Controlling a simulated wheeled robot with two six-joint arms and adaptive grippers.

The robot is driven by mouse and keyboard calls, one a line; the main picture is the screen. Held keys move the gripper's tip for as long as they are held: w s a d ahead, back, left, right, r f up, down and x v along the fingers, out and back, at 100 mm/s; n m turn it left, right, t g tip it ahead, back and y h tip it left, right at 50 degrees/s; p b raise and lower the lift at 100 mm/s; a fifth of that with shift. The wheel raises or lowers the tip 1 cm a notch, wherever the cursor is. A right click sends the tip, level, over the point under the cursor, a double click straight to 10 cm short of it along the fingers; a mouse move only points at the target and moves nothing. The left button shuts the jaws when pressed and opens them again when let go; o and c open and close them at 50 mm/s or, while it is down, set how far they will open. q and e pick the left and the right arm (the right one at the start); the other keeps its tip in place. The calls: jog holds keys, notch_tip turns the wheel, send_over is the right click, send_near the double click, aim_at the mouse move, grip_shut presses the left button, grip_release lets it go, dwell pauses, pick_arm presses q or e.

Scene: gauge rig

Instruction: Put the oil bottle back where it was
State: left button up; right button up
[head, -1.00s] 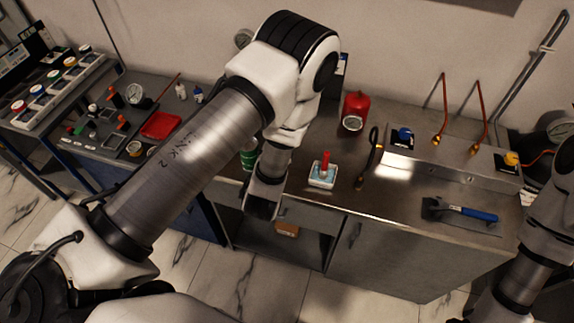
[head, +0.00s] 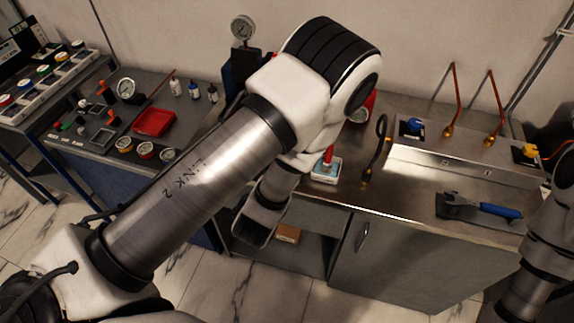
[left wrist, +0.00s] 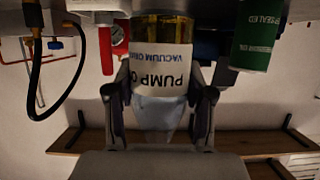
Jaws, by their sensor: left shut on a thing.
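The oil bottle (left wrist: 165,58) fills the middle of the left wrist view, where its white label with "PUMP O" and "VACUUM" appears upside down. Amber liquid shows above the label and a clear tapered part below it. My left gripper (left wrist: 160,98) is shut on the bottle, with one finger on each side. In the head view, my left arm hides the gripper and the bottle. My right arm shows at the right edge, but its gripper is out of view.
A white tray (head: 325,177) with a red-handled thing stands on the steel bench beside my left arm. A green can (left wrist: 257,36) is close to the bottle. A gauge on a dark unit (head: 243,30), small bottles (head: 195,90) and a red tray (head: 153,122) are farther left.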

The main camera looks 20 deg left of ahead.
pick_arm(q)
jog(key=w+b, duration=0.1)
jog(key=b, duration=0.1)
jog(key=w+a+b, duration=0.1)
jog(key=b, duration=0.2)
jog(key=shift+w+a+f, duration=0.1)
jog(key=shift+w+f, duration=0.2)
jog(key=shift+f, duration=0.1)
jog(key=w+a, duration=0.1)
jog(key=w, duration=0.1)
jog(key=w+a, duration=0.1)
jog(key=w, duration=0.3)
jog(key=shift+w+a, duration=0.4)
jog(key=shift+w+a+f, duration=0.1)
jog(key=shift+w+f, duration=0.15)
jog(key=shift+w, duration=0.05)
notch_tip(320, 180, down, 3)
jog(key=b, duration=0.3)
jog(key=shift+f, duration=0.2)
jog(key=shift+r, duration=0.1)
pick_arm(e)
notch_tip(320, 180, down, 10)
jog(key=shift+r, duration=0.2)
pick_arm(q)
jog(key=shift+s, duration=0.1)
pick_arm(e)
jog(key=shift+f, duration=0.1)
pick_arm(q)
jog(key=o, duration=1.3)
jog(key=shift+c, duration=0.2)
